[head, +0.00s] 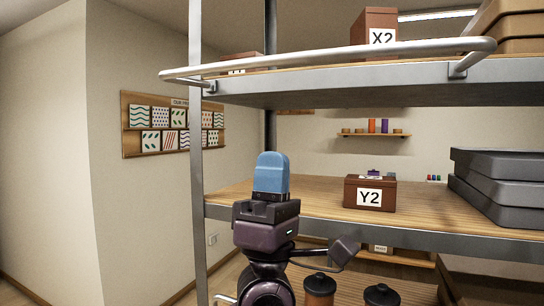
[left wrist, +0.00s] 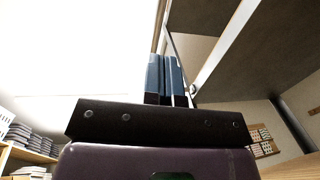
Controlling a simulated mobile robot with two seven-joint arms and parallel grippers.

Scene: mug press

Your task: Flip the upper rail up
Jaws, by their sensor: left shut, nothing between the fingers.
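The upper rail (head: 330,60) is a bright metal bar along the front of the upper shelf (head: 350,84) in the head view. It rounds off at both ends and joins the shelf by short brackets; it stands out in front of the shelf edge, close to board height. My left gripper (head: 271,155) points upward below the upper shelf and the rail, apart from both. Its blue fingers are together with nothing between them; they also show in the left wrist view (left wrist: 168,57). My right gripper is not in view.
A box marked X2 (head: 373,28) stands on the upper shelf. A box marked Y2 (head: 370,193) and grey stacked trays (head: 500,185) stand on the middle shelf. A metal upright (head: 196,150) is left of my gripper. Lidded jars (head: 319,288) are lower down.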

